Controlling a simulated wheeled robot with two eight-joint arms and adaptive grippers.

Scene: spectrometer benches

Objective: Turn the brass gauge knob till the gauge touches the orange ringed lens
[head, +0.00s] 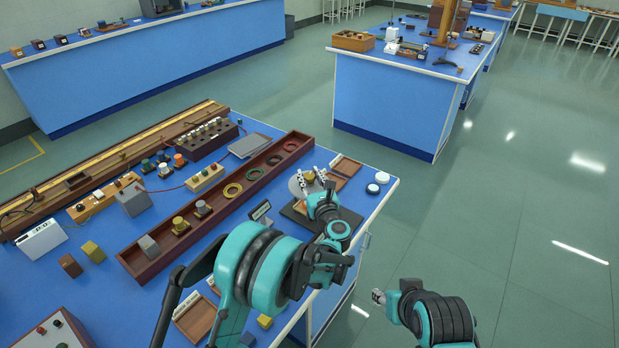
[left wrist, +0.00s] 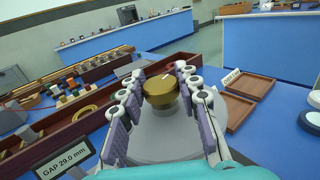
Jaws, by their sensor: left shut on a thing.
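The brass gauge knob (left wrist: 160,92) stands on a round grey plate (left wrist: 165,135) in the left wrist view. In the head view it shows as a small gold spot (head: 309,176). My left gripper (head: 313,180) is around the knob, with a purple-padded finger on each side, shut on it. A small dark display (left wrist: 64,156) in the left wrist view reads "GAP 29.0 mm"; it also stands left of the gripper in the head view (head: 261,210). I cannot make out an orange ringed lens or the gauge's contact. My right gripper (head: 378,296) is beyond the bench's right edge; its jaw state is unclear.
A long wooden trough (head: 150,270) with rings and knobbed blocks runs left of the gripper. Shallow wooden trays (left wrist: 253,82) lie right of the knob, near white discs (head: 373,188) by the bench edge. A dark rail (head: 120,155) lies farther back. The right-hand floor is clear.

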